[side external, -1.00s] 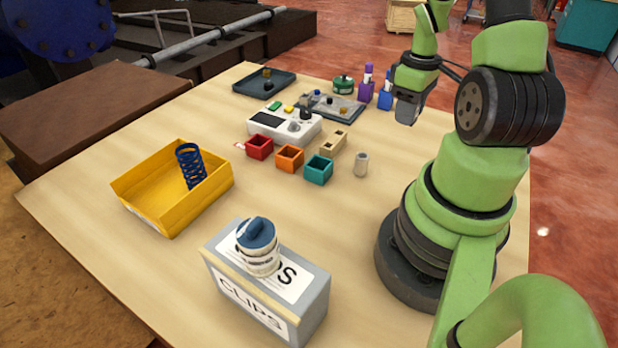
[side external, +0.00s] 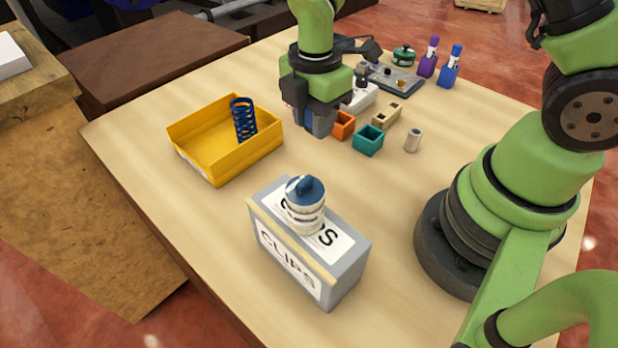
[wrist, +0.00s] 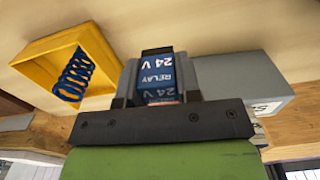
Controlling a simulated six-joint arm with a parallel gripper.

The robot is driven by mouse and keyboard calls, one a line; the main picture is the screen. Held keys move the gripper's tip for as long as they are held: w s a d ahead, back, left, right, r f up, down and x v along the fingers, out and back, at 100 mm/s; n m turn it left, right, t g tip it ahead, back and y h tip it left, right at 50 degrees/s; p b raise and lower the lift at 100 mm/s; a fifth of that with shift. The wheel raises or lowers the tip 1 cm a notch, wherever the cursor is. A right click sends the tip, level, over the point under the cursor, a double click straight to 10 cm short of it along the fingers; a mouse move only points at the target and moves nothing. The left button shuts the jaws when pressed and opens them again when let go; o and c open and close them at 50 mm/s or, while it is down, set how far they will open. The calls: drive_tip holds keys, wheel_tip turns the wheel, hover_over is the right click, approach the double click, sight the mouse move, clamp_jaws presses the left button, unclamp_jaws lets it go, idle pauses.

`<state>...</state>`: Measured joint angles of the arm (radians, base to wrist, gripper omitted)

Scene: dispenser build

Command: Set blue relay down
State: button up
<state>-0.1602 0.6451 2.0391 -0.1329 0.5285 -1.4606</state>
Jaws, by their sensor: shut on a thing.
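The blue relay (wrist: 158,75), marked "RELAY 24 V", sits between the fingers of my gripper (wrist: 158,92) in the wrist view. In the side external view, my gripper (side external: 313,122) points down with a bit of the blue relay (side external: 309,117) showing between its fingers. It is over the table (side external: 210,235), right of the yellow bin and left of the orange cup. I cannot tell whether the relay touches the table.
A yellow bin (side external: 193,160) holds a blue spring (side external: 243,120). A grey clips box (side external: 345,275) carries a blue-lidded jar (side external: 305,205). Orange (side external: 343,126) and teal (side external: 368,141) cups and a small cylinder (side external: 412,141) stand to the right. My gripper partly hides the white device (side external: 362,98).

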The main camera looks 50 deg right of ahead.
drive_tip(key=shift+s+a+f+n, duration=0.1)
drive_tip(key=shift+a+f+n, duration=0.15)
drive_tip(key=shift+a, duration=0.2)
drive_tip(key=shift+s+a+f+n, duration=0.1)
drive_tip(key=shift+a+f+n, duration=0.15)
drive_tip(key=shift+a, duration=0.2)
hover_over(307, 171)
drive_tip(key=s+a, duration=0.2)
wheel_tip(307, 171, down, 4)
drive_tip(key=shift+f, duration=0.1)
drive_tip(key=shift+w+f, duration=0.1)
drive_tip(key=shift+f, duration=2.3)
drive_tip(key=o, duration=0.9)
drive_tip(key=shift+f, duration=0.1)
